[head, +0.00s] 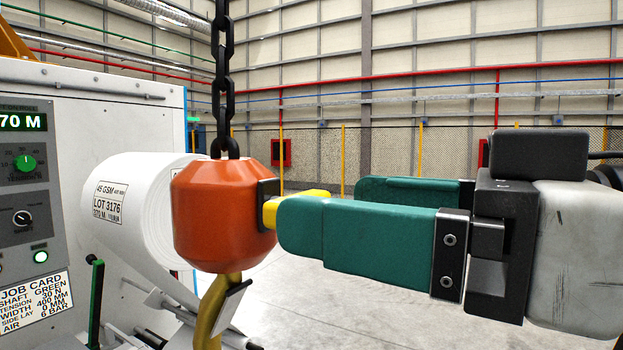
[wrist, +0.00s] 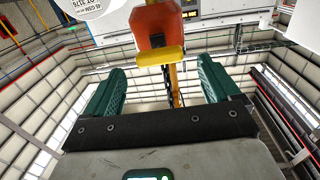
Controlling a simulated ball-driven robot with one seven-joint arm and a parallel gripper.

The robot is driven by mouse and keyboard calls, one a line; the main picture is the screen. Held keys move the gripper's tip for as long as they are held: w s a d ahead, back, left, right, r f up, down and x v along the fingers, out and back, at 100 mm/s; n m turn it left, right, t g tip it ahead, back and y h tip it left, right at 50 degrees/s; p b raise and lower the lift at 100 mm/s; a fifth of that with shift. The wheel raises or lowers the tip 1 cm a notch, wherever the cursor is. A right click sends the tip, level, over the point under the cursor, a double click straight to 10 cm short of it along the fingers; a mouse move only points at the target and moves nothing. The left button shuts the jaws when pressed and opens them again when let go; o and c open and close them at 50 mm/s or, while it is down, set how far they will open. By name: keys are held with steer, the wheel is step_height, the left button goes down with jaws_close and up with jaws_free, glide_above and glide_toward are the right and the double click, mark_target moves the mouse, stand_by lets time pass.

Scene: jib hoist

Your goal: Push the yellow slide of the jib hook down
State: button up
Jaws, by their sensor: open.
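The orange hook block (head: 215,215) hangs from a black chain (head: 224,90), with part of a brass-coloured hook (head: 208,310) below it. The yellow slide (head: 270,212) sticks out from a dark plate on the block's right side. My gripper (head: 325,206) has two teal fingers, comes from the right at about the slide's height, and is open. The near finger hides part of the slide. In the wrist view, the slide (wrist: 160,55) lies ahead of the gap between the spread fingers (wrist: 161,78), apart from both, and nothing is between them.
A white machine panel (head: 100,100) with dials and a job card stands at the left. A large white paper roll (head: 135,215) is behind the block. A green-edged lever (head: 96,300) stands at the lower left. The floor (head: 330,285) below my gripper looks clear.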

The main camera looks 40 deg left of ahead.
mark_target(267, 239)
steer(key=shift+s+a+p, duration=0.2)
steer(key=shift+a+p, duration=0.05)
steer(key=shift+a, duration=0.8)
steer(key=shift+s+a+p, duration=0.15)
steer(key=shift+a+p, duration=0.05)
steer(key=shift+a, duration=0.8)
steer(key=c, duration=1.4)
steer(key=shift+f+b, duration=1.15)
steer(key=shift+f, duration=0.6)
steer(key=shift+c, duration=0.2)
steer(key=o, duration=1.4)
steer(key=shift+o, duration=0.2)
steer(key=shift+d, duration=0.1)
steer(key=w+d+b, duration=0.2)
steer(key=d+b, duration=0.1)
steer(key=d, duration=0.7)
steer(key=shift+d, duration=0.25)
